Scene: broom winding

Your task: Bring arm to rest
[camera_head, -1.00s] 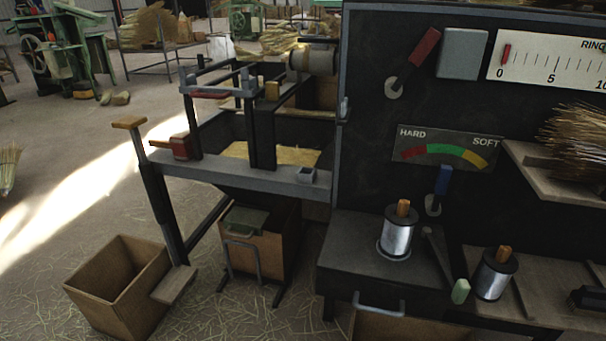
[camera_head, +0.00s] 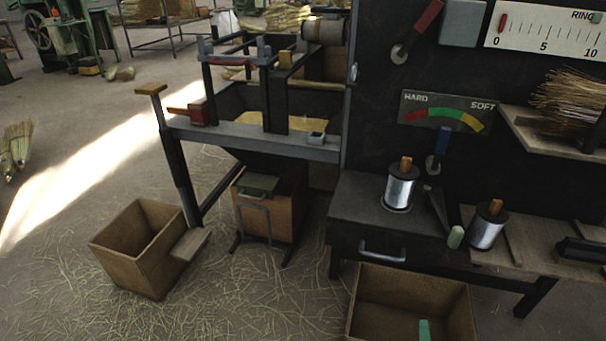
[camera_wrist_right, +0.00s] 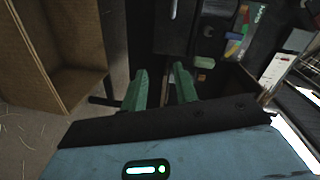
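My right gripper shows in the head view only as a green fingertip (camera_head: 425,330) at the bottom edge, in front of an open cardboard box (camera_head: 455,300). In the right wrist view, the two green fingers of my right gripper (camera_wrist_right: 161,84) stand apart with nothing between them, so it is open and empty. A brown box (camera_wrist_right: 80,45) is to their left there, and the dark bench is beyond them. My left gripper is in neither view.
Another open box (camera_head: 125,255) stands on the floor at left, by the winding frame (camera_head: 250,138).

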